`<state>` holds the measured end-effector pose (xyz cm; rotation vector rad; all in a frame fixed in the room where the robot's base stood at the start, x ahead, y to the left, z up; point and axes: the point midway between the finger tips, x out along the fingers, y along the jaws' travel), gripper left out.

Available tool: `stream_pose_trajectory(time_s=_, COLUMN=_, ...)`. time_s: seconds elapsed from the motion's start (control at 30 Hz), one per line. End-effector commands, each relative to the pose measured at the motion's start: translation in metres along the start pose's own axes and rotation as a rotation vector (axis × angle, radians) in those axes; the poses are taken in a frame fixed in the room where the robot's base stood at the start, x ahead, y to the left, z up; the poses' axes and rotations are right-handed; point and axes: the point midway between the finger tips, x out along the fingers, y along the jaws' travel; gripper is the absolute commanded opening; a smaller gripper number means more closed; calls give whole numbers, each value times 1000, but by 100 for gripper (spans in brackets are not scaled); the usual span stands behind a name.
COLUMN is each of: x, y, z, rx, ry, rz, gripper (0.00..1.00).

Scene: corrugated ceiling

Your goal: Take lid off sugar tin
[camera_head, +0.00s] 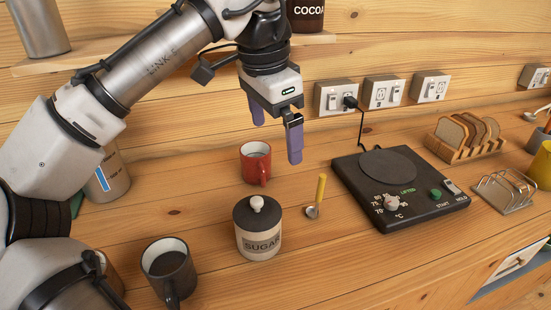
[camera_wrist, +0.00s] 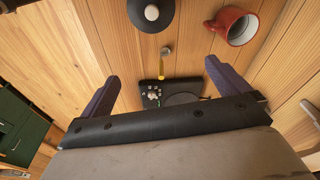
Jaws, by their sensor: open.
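The sugar tin (camera_head: 259,243) is cream with a label reading SUGAR and stands upright on the wooden counter. Its dark lid (camera_head: 256,211) with a white knob (camera_head: 257,203) is on top. In the wrist view the lid (camera_wrist: 137,20) is at the top, left of centre, with the tin's body largely hidden beneath it. My gripper (camera_head: 277,137) is open and empty, above the counter, higher than the tin and behind it. In the wrist view its two purple fingers (camera_wrist: 163,84) are wide apart, and the lid lies beyond them.
A red mug (camera_head: 256,165) stands behind the tin, and a black mug (camera_head: 170,270) stands at its front left. A yellow-handled spoon (camera_head: 318,195) lies to its right. A black hot plate (camera_head: 400,190), toast rack (camera_head: 468,139) and wire rack (camera_head: 505,190) are farther right. Sockets (camera_head: 384,92) line the wall.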

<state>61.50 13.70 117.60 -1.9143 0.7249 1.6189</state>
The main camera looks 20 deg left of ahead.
Motion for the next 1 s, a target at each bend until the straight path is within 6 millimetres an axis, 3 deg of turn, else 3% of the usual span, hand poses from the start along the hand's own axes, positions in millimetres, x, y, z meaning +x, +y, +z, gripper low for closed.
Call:
stream_pose_trajectory(time_s=0.03, x=5, y=-4, z=21, rx=-27, ry=-59, rz=16, gripper=100)
stream_pose_trajectory(time_s=0.1, x=9, y=-7, z=39, rx=-47, ry=-116, rz=35, gripper=100)
stream_pose_trajectory(time_s=0.2, x=16, y=-7, z=52, rx=-57, ry=-150, rz=50, gripper=100)
stream_pose_trajectory(time_s=0.6, x=82, y=-3, z=61, rx=-56, ry=-149, rz=51, gripper=100)
stream_pose_trajectory(time_s=0.87, x=101, y=-2, z=63, rx=-58, ry=-151, rz=48, gripper=100)
stream_pose_trajectory(time_s=1.0, x=121, y=3, z=63, rx=-57, ry=-153, rz=49, gripper=100)
